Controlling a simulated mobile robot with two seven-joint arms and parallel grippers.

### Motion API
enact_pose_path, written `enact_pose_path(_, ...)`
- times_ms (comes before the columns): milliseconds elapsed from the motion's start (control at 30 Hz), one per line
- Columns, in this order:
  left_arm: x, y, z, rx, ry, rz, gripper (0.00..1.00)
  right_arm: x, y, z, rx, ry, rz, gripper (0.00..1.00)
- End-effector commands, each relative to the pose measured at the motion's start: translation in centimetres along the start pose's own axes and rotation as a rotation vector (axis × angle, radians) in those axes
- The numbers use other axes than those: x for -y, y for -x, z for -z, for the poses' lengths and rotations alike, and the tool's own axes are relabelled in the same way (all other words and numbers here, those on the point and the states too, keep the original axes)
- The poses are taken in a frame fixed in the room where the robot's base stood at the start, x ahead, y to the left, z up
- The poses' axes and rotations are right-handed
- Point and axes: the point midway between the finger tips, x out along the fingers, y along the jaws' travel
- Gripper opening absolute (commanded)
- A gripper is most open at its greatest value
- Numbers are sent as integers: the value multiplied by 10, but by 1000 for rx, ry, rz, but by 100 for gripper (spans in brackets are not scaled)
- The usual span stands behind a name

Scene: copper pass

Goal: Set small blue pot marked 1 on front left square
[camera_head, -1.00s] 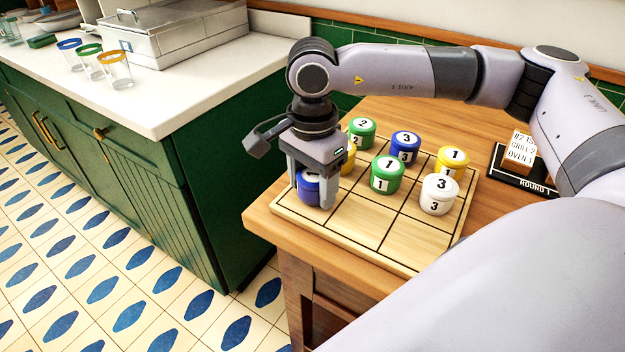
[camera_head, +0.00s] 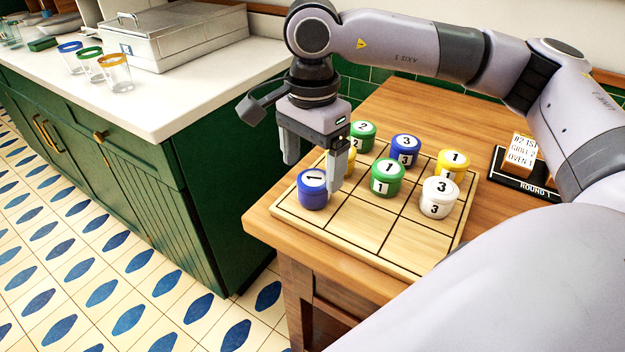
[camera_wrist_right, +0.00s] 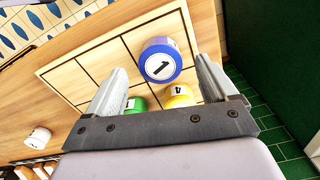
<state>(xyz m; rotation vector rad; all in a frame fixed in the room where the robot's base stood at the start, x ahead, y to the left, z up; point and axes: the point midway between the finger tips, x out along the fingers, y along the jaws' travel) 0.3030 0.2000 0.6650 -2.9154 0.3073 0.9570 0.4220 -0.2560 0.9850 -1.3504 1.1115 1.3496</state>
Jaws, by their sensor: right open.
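The blue pot marked 1 (camera_head: 312,190) stands upright on the front left square of the wooden grid board (camera_head: 350,242). It also shows in the right wrist view (camera_wrist_right: 160,60), its marked lid facing the camera. My right gripper (camera_head: 312,172) is open and raised just above the pot, with one finger on either side of it in the picture and nothing held. In the right wrist view, the two fingers (camera_wrist_right: 161,74) stand apart, with the pot's lid between them. My left gripper is not in view.
Behind are a green pot marked 1 (camera_head: 387,178), a white pot marked 3 (camera_head: 438,198), a partly hidden yellow pot (camera_head: 348,164) and a back row of pots. The other front squares are empty. A ROUND 1 card stand (camera_head: 525,180) is at right; a counter (camera_head: 190,105) is at left.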

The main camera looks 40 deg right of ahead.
Motion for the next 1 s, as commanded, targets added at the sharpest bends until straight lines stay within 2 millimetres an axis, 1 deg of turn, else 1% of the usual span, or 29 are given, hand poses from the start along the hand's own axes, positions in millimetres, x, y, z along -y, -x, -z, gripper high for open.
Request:
enact_pose_path(33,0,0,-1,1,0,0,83,1,13,-1,1,1,4,86)
enact_pose_path(200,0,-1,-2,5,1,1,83,0,46,0,0,1,2,86)
enact_pose_path(300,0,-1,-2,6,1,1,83,1,59,0,1,1,2,86)
enact_pose_path(400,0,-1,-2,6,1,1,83,0,66,0,0,1,0,86)
enact_pose_path(533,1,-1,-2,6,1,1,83,0,70,0,1,1,-1,86)
enact_pose_path(1000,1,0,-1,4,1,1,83,0,70,0,0,1,0,86)
